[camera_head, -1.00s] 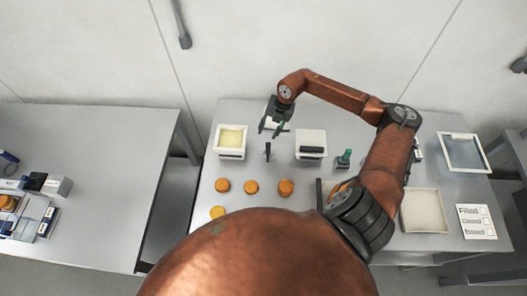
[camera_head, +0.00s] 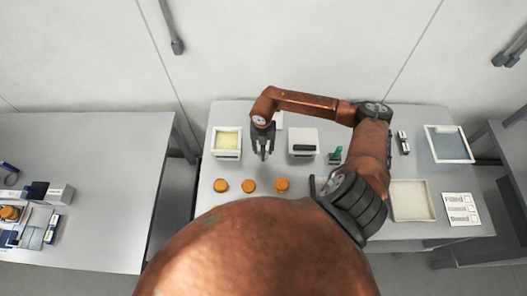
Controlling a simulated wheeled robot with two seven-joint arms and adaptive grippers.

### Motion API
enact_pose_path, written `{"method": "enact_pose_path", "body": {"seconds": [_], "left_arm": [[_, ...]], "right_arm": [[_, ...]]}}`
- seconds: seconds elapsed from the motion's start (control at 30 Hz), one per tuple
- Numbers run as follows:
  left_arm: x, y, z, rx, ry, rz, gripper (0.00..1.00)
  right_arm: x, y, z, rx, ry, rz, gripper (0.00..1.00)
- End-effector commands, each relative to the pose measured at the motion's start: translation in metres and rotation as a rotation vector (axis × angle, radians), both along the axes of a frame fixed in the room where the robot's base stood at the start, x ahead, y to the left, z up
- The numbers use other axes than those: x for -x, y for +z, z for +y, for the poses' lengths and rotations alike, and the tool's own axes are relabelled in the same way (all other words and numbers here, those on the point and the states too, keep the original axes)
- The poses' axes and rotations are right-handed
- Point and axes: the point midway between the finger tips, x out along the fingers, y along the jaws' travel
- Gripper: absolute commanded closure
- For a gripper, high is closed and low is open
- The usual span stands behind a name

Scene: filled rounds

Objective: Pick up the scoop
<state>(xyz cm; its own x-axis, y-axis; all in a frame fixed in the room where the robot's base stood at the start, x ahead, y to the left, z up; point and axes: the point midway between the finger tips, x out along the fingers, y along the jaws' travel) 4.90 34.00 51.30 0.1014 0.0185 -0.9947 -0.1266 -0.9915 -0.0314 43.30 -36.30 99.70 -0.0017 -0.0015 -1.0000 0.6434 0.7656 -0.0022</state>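My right gripper (camera_head: 263,157) points down between the white tub with yellow contents (camera_head: 227,154) and the white box with a dark bar on its front (camera_head: 303,135). Its fingers look close together, and the picture is too small to tell if they are shut on anything. A small dark upright thing, possibly the scoop's handle, stood at this spot earlier and is now hidden by or merged with the fingers. My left gripper is not in view.
Several orange-lidded round jars (camera_head: 249,186) stand in front of the gripper. A green-handled tool (camera_head: 335,155) stands right of the box. An empty tray (camera_head: 411,201), a blue-grey tray (camera_head: 448,144) and a label card (camera_head: 460,208) lie at right.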

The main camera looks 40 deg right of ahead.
Motion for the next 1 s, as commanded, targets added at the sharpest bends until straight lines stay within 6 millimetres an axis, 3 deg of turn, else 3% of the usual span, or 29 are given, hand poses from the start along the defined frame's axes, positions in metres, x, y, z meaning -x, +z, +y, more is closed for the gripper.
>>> {"method": "enact_pose_path", "body": {"seconds": [0.13, 0.37, 0.87, 1.0], "left_arm": [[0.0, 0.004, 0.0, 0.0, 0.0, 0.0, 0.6], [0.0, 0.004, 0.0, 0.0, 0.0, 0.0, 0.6], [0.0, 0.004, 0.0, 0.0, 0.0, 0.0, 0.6], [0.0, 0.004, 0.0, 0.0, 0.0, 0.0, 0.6]], "right_arm": [[0.001, -0.013, 0.0, -0.001, -0.001, 0.0, 0.65], [0.001, -0.016, 0.0, -0.001, 0.0, -0.001, 0.65], [0.001, -0.015, 0.0, -0.002, -0.001, -0.001, 0.98], [0.001, -0.015, 0.0, -0.002, -0.001, -0.001, 1.0]]}}
